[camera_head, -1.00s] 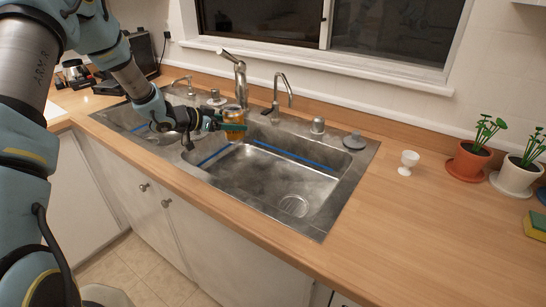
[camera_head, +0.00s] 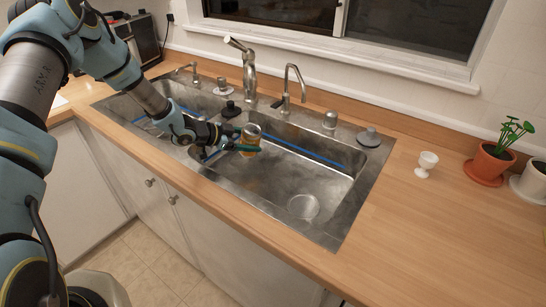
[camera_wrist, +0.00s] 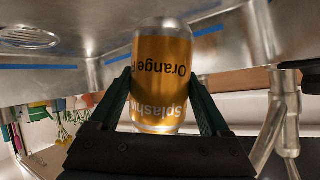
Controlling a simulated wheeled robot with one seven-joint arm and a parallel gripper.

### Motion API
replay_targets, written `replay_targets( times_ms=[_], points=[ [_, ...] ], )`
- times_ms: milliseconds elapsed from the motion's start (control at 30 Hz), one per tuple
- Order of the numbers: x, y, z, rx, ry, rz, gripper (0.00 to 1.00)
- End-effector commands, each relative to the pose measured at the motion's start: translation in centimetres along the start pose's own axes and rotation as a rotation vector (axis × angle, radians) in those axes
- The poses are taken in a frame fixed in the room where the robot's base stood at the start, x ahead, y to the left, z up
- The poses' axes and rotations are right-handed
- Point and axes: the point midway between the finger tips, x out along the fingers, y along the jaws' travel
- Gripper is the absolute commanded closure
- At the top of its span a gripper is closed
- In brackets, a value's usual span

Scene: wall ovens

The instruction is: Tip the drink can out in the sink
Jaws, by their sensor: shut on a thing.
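My gripper (camera_head: 246,146) is shut on an orange and silver drink can (camera_head: 251,138), near the divider between the two sink bowls. In the wrist view the can (camera_wrist: 163,75) sits between two dark green fingers, with "Orange" and "Splash" lettering partly seen. The can looks near upright with a slight tilt in the head view; I cannot see its opening or any liquid coming out. The steel sink (camera_head: 330,225) has a large right bowl with a round drain (camera_head: 303,206). The drain also shows in the wrist view (camera_wrist: 28,38).
A tall faucet (camera_head: 249,75) and a smaller curved tap (camera_head: 289,88) stand behind the bowls. A grey stopper (camera_head: 369,138) lies on the rim at right. A white egg cup (camera_head: 427,163) and potted plants (camera_head: 489,164) stand on the wooden counter. The right bowl is clear.

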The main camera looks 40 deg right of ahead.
Motion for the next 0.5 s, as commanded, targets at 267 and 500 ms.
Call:
replay_targets(
  times_ms=[267,500],
  points=[
    [0.7,1.2,-0.1,0.156,-0.086,-0.063,0.74],
    [1.1,1.8,0.1,0.229,-0.125,-0.094,0.74]
  ],
)
